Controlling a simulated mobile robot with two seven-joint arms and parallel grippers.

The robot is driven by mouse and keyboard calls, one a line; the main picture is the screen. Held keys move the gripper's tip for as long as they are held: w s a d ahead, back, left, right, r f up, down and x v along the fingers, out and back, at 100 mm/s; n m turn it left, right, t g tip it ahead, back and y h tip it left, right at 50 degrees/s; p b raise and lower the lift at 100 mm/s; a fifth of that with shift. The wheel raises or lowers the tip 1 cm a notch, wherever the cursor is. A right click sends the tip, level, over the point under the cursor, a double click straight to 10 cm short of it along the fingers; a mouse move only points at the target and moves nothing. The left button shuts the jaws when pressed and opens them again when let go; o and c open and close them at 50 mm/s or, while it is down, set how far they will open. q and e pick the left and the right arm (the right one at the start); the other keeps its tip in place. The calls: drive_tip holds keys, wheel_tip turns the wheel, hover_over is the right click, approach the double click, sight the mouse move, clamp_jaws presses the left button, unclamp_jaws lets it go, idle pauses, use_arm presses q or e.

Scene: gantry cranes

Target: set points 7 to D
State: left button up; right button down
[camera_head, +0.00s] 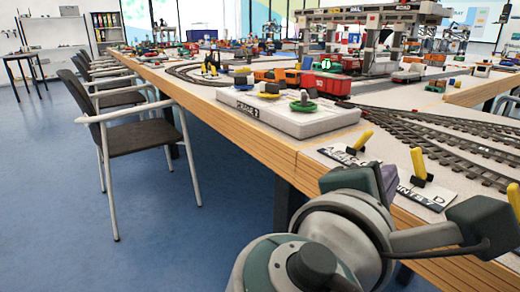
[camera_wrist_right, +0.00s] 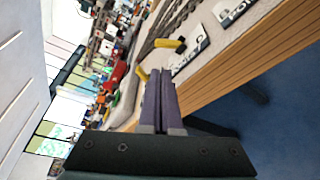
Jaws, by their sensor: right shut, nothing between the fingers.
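A yellow points lever (camera_head: 418,163) on a dark base stands behind a white label plate (camera_head: 430,198). The plate's partly covered lettering looks like "POINTS", with a "D" at its right end; its number is hidden. This lever tilts slightly left, away from the D end. My right gripper (camera_head: 386,178) is shut and empty, in front of the plate's left end, covering part of it. In the right wrist view the shut fingers (camera_wrist_right: 159,80) point toward the table, with a yellow lever (camera_wrist_right: 171,45) beyond them. My left gripper is not in view.
Another yellow lever (camera_head: 361,141) with its plate stands to the left, and a third (camera_head: 514,200) at the right edge. A crane control box (camera_head: 290,118) with coloured knobs sits farther left. Tracks (camera_head: 450,135) run behind the levers. A chair (camera_head: 130,135) stands on the floor at left.

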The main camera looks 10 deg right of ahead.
sight(419, 165)
use_arm(q)
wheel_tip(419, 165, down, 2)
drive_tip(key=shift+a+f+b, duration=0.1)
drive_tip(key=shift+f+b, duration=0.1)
drive_tip(key=shift+b, duration=0.9)
use_arm(e)
drive_tip(key=x, duration=0.9)
drive_tip(key=shift+w+d, duration=0.2)
drive_tip(key=shift+d, duration=0.1)
